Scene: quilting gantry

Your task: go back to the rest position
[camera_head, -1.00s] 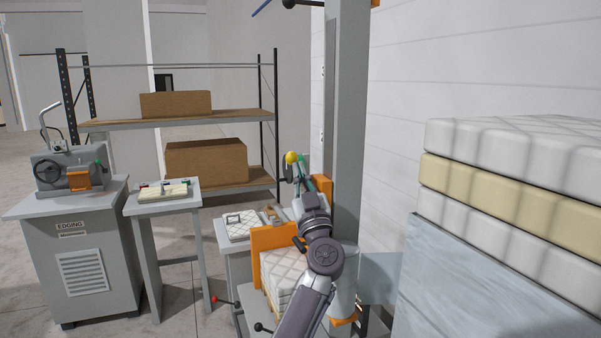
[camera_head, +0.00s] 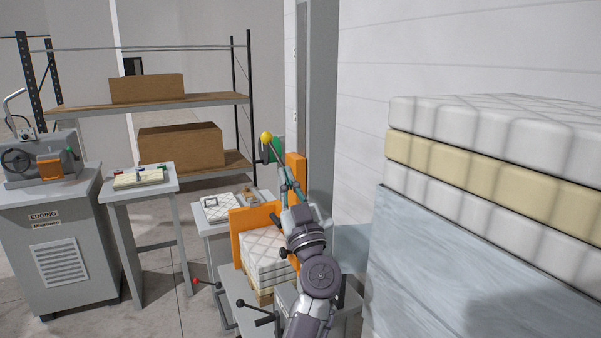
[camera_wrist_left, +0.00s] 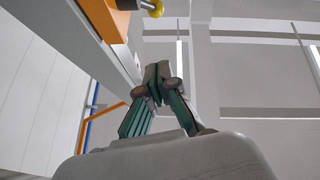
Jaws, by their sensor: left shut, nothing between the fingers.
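My left arm rises from the bottom of the head view. Its left gripper (camera_head: 282,167) points up and away, in front of the grey gantry post (camera_head: 316,90). In the left wrist view the teal fingers (camera_wrist_left: 158,80) meet at their tips, with nothing between them. A yellow ball knob (camera_head: 266,138) shows beside the fingertips in the head view. In the left wrist view the yellow knob (camera_wrist_left: 153,8) is at the top edge, apart from the fingers. My right gripper is in neither view.
Stacked quilted mattresses (camera_head: 480,165) stand close on the right. An orange plate (camera_head: 245,226) and quilted blocks (camera_head: 268,252) are beside my arm. A side table (camera_head: 172,182), the edging machine cabinet (camera_head: 50,230) and a shelf (camera_head: 185,104) are left. Bare floor shows between them.

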